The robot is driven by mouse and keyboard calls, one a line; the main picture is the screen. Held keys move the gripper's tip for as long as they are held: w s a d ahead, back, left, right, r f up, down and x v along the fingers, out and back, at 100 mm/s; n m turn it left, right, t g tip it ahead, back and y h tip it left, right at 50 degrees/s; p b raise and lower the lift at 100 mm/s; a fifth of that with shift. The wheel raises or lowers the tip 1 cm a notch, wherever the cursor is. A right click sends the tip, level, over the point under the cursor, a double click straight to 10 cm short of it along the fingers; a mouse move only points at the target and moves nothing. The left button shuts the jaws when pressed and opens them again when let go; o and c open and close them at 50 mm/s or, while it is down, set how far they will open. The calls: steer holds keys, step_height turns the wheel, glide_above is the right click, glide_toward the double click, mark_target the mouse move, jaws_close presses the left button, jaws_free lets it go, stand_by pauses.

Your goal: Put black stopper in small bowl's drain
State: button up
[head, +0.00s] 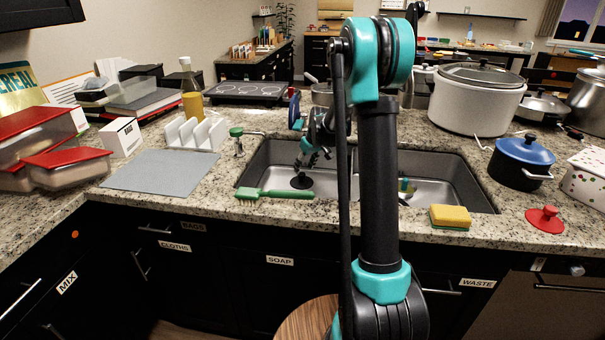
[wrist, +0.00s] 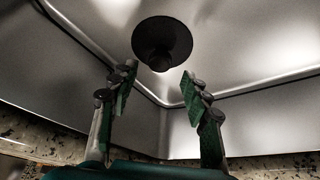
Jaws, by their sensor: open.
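The black stopper (head: 301,182) is a dark round disc low in the left sink bowl (head: 258,168). In the wrist view the stopper (wrist: 162,38) shows its disc and central knob, near a corner of the steel bowl. My gripper (head: 309,158) reaches down into this bowl. In the wrist view its green-padded fingers (wrist: 157,78) are open and empty, with the stopper just beyond the tips, apart from them. The right sink bowl (head: 445,178) is partly behind my arm. I see no drain opening in either bowl, and cannot tell which bowl is smaller.
A green brush (head: 275,194) and a yellow sponge (head: 450,216) lie on the front counter edge. A grey mat (head: 160,172) lies left.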

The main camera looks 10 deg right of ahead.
steer(key=v, duration=0.6)
